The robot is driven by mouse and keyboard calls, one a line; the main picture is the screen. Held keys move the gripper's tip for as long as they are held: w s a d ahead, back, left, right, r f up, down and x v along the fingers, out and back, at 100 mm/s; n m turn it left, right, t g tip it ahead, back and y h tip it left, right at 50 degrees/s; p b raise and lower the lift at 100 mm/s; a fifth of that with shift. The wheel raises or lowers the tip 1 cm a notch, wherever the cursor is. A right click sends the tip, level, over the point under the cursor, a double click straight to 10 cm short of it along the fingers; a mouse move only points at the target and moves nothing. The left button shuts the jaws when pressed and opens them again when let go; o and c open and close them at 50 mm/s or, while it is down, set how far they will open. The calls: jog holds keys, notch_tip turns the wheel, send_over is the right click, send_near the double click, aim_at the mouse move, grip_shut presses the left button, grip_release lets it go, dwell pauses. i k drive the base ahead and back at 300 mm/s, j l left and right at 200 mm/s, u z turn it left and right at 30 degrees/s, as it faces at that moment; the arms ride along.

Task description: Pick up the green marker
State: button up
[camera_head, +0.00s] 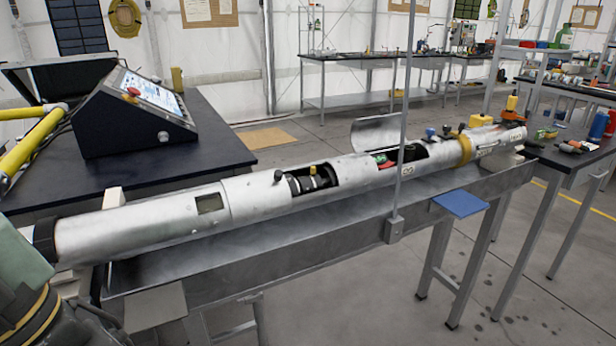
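I cannot make out a green marker for certain. A small green item (547,133) lies on the dark bench at the right, beside red and orange things; it is too small to tell what it is. My gripper is not in view. A grey-green jointed part with yellow bands shows at the lower left corner; I cannot tell whether it is mine.
A long silver tube (260,200) with open hatches lies along a metal trough (300,248) across the view. A black console (130,115) stands on the left table (215,150). A blue pad (460,203) sits at the trough's edge. A thin upright post (405,120) rises in front.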

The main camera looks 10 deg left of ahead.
aim_at(540, 135)
jog(key=l+u, duration=0.2)
jog(key=l, duration=0.6)
jog(key=i+l+z, duration=0.15)
jog(key=l, duration=0.35)
jog(key=i+l+z, duration=0.1)
jog(key=i+l, duration=0.15)
jog(key=l, duration=0.25)
jog(key=i+l+z, duration=0.15)
jog(key=l, duration=0.3)
jog(key=i+l+z, duration=0.1)
jog(key=i+l, duration=0.25)
